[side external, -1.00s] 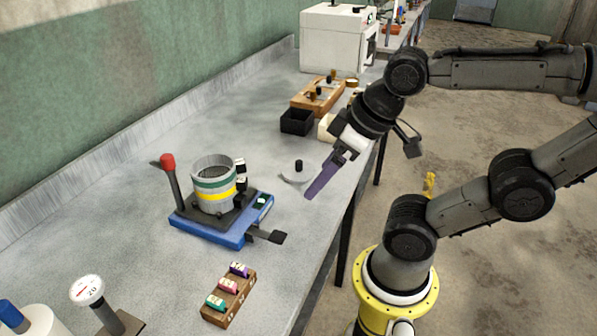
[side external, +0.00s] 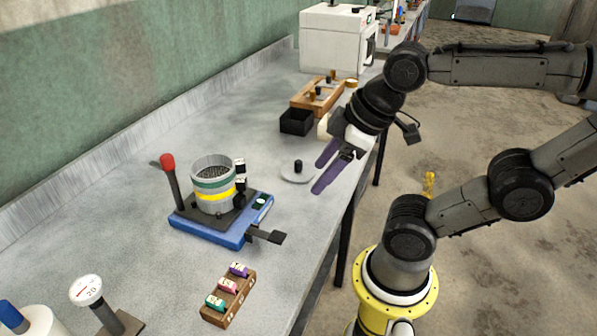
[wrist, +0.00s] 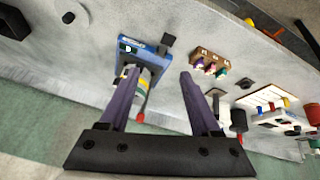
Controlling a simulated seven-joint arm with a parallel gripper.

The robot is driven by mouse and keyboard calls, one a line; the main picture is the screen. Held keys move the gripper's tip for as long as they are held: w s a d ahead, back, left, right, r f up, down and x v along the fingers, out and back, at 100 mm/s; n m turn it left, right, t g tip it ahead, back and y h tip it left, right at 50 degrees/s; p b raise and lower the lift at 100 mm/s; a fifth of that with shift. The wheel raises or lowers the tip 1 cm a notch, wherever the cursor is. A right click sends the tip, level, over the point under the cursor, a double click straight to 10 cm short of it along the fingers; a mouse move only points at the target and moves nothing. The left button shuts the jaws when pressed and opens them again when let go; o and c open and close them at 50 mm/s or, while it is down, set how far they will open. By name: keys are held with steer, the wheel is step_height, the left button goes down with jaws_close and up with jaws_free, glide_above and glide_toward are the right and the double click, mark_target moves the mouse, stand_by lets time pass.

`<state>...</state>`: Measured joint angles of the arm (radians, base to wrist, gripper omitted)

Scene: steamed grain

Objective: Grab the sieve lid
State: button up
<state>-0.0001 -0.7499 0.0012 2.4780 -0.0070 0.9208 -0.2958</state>
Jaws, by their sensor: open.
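The sieve lid (side external: 296,177), a light grey disc with a black knob, lies flat on the bench to the right of the sieve shaker. It also shows at the upper left of the wrist view (wrist: 76,12). My gripper (side external: 320,176) has purple fingers spread apart with nothing between them. In the side view its fingertips appear just right of the lid, above the bench's front edge; the exact height is hard to tell. In the wrist view the gap between my fingers (wrist: 158,73) lies over the shaker side, away from the lid.
A blue shaker (side external: 213,231) with a banded sieve stack (side external: 212,197) and a red-knobbed lever (side external: 170,175) stands left of the lid. A black box (side external: 297,122) and wooden rack (side external: 318,92) are behind. A vial block (side external: 228,300) sits in front. Bare bench surrounds the lid.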

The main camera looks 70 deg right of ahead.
steer(key=w+d+r+n+h, duration=0.1)
steer(key=w+d+r+n, duration=0.2)
steer(key=w+r+n, duration=0.4)
steer(key=n+g, duration=0.5)
steer(key=g, duration=0.1)
glide_above(298, 161)
steer(key=f, duration=2)
steer(key=shift+s+a, duration=0.25)
steer(key=shift+s, duration=0.05)
steer(key=shift+w+d+f, duration=0.1)
steer(key=shift+w+f, duration=0.05)
steer(key=shift+f, duration=1.2)
steer(key=shift+w+d+f, duration=0.1)
steer(key=shift+f, duration=1.25)
jaws_close()
